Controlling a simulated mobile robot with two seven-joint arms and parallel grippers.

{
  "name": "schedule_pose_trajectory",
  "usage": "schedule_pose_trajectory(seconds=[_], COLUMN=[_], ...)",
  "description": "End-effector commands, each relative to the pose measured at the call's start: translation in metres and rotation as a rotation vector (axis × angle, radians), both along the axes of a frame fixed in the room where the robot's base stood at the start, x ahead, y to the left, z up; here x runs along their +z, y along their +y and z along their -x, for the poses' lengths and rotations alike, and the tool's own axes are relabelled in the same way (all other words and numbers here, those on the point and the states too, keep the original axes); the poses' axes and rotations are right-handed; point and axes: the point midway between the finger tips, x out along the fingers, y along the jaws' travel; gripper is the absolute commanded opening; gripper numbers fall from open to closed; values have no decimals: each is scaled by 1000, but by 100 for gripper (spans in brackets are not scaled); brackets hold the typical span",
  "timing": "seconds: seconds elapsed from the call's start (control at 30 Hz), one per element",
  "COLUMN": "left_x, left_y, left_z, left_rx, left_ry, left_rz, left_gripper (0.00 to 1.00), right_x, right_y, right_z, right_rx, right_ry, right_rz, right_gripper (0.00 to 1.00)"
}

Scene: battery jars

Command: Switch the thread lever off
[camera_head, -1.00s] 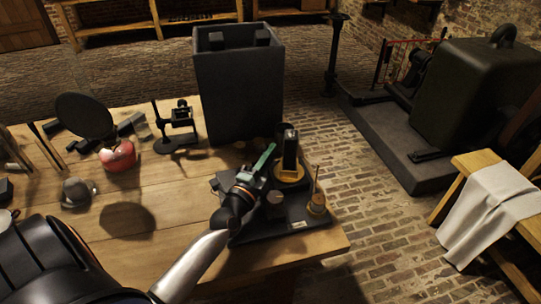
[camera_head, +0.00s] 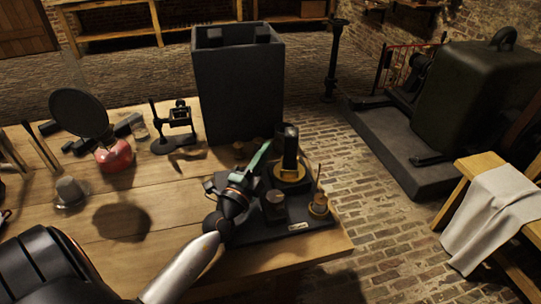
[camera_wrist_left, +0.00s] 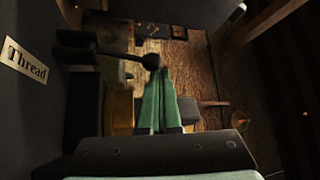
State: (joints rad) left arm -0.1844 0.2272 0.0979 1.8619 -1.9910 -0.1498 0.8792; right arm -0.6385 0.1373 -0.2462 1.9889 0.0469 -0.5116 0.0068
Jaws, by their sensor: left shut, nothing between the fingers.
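The label reading "Thread" (camera_wrist_left: 25,62) is on a dark panel at the left of the left wrist view. A dark lever with a round knob (camera_wrist_left: 151,62) sticks out to the right near it. My left gripper (camera_wrist_left: 160,80) has its green fingers shut and empty, with the tips at the knob; I cannot tell whether they touch. In the head view my left gripper (camera_head: 259,157) is over the left side of a black-based apparatus (camera_head: 298,227) at the table's right end. The lever cannot be made out there. My right gripper is not in view.
A tall dark open box (camera_head: 238,95) stands behind the apparatus. A round black disc (camera_head: 78,115), a red pot (camera_head: 115,157) and a small black stand (camera_head: 175,130) are on the wooden table (camera_head: 165,235) to the left. The table's front middle is clear.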

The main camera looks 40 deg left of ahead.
Motion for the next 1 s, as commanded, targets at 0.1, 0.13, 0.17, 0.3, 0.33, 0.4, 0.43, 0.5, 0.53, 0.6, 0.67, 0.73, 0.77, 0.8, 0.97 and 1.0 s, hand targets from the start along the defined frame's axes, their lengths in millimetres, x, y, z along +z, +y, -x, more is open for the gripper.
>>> schedule_pose_trajectory(seconds=[0.1, 0.13, 0.17, 0.3, 0.33, 0.4, 0.43, 0.5, 0.53, 0.6, 0.67, 0.73, 0.77, 0.8, 0.97, 1.0], left_x=[-2, -2, -2, -1, -1, -1, -1, -1, -1, -1, -1, -1, -1, -1, -1, -1], left_y=[3, 4, 5, 10, 11, 13, 14, 16, 16, 17, 18, 19, 19, 20, 20, 20], left_z=[4, 5, 6, 11, 12, 15, 16, 18, 18, 20, 21, 22, 22, 23, 23, 23], left_rx=[1, 1, 1, 1, 1, 1, 1, 1, 2, 1, 2, 2, 2, 2, 2, 2], left_ry=[1, 1, 1, 1, 1, 2, 2, 1, 2, 1, 2, 2, 2, 2, 2, 2], left_rz=[1, -1, 0, -1, -1, -2, -1, -1, -1, -2, 0, 0, 0, 0, 0, 0], left_gripper=[0, 0, 0, 0, 0, 0, 0, 0, 0, 0, 0, 0, 0, 0, 0, 0], right_x=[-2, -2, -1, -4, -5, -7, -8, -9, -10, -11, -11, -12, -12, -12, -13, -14], right_y=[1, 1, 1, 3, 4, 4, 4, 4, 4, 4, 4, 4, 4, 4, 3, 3], right_z=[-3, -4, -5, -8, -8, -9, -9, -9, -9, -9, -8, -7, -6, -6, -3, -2], right_rx=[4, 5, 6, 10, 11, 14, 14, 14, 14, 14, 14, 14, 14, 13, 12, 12], right_ry=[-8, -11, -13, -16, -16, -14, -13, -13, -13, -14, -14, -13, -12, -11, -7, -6], right_rz=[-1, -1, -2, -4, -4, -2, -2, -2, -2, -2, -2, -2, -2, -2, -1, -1], right_gripper=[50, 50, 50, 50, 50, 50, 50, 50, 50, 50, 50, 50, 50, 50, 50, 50])
